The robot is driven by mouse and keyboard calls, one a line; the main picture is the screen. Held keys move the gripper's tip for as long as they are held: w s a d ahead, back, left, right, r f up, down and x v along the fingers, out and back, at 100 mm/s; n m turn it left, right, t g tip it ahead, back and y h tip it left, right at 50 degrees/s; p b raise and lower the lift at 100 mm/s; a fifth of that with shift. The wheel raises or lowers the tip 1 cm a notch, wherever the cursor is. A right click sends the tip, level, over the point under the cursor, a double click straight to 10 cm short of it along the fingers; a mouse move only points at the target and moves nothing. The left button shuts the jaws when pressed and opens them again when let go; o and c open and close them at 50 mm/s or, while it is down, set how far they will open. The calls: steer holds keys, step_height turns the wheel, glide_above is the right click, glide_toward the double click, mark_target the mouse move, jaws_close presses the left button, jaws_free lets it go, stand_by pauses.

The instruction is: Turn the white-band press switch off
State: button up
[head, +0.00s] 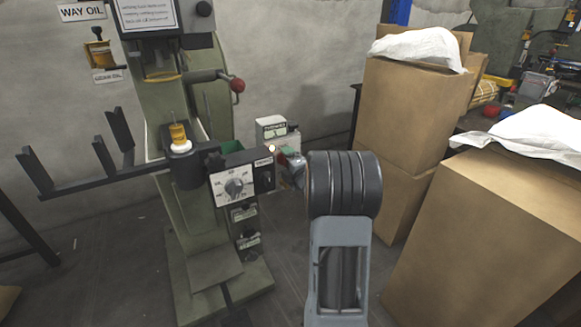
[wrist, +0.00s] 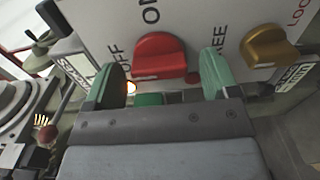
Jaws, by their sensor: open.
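The red switch knob (wrist: 160,56) sits on a white panel in the wrist view, with "ON" above it and a partly hidden "OFF" at its left. I cannot tell which mark it points to. My gripper (wrist: 163,76) is open, with one green fingertip left of the knob and one right of it, both apart from it. In the head view my gripper (head: 288,160) is at the right side of the press's control box (head: 236,184), where the knob is hidden. A white band (head: 181,147) shows on the green press (head: 190,220).
A brass knob (wrist: 268,46) with "FREE" and "LOCK" marks is right of the red one. A lamp (wrist: 131,87) glows by the left fingertip. A red-ball lever (head: 237,86) juts above the box. Cardboard boxes (head: 410,110) stand close at the right.

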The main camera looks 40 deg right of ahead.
steer(key=s+a+p, duration=0.1)
steer(key=s+a, duration=0.1)
steer(key=s, duration=1.1)
steer(key=shift+s+p, duration=0.3)
steer(key=shift+p, duration=0.1)
